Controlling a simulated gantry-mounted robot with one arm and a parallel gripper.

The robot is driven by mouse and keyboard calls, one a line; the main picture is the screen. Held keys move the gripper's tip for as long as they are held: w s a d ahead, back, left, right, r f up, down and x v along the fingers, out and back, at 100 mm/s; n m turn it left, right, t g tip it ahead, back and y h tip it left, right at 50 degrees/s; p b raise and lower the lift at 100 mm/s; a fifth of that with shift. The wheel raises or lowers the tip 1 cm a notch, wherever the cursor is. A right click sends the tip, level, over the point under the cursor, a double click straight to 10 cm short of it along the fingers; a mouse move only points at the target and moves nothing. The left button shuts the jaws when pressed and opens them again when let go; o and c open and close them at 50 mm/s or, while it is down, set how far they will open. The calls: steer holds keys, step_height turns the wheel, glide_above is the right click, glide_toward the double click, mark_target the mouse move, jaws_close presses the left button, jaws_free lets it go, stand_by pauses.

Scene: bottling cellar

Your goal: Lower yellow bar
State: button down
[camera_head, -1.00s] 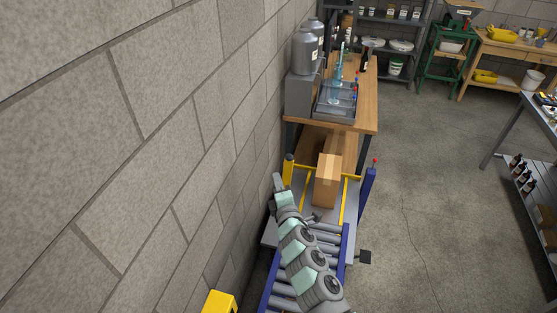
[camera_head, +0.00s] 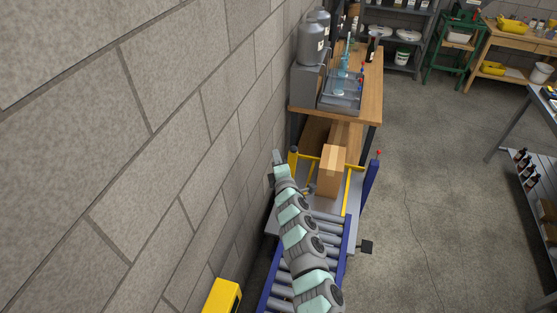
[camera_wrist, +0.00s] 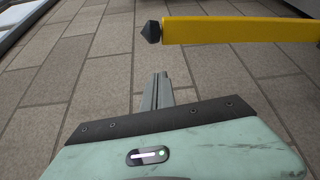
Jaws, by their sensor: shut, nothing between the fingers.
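My gripper (camera_head: 277,156) is close to the wall, just left of the yellow post (camera_head: 293,157). In the wrist view my gripper (camera_wrist: 161,78) is shut and empty, with a gap to the bar.
The block wall (camera_head: 140,150) runs close along my arm's left side. A roller conveyor (camera_head: 325,230) with blue rails lies below my arm. A wooden bench (camera_head: 368,90) with metal canisters stands behind it. The floor (camera_head: 420,190) to the right is clear.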

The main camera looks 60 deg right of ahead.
steer(key=s+d+p, duration=0.2)
steer(key=d+p, duration=0.1)
steer(key=shift+d+r, duration=0.1)
steer(key=shift+r, duration=0.1)
stand_by(0.3)
steer(key=shift+s+f, duration=0.1)
steer(key=shift+s, duration=0.1)
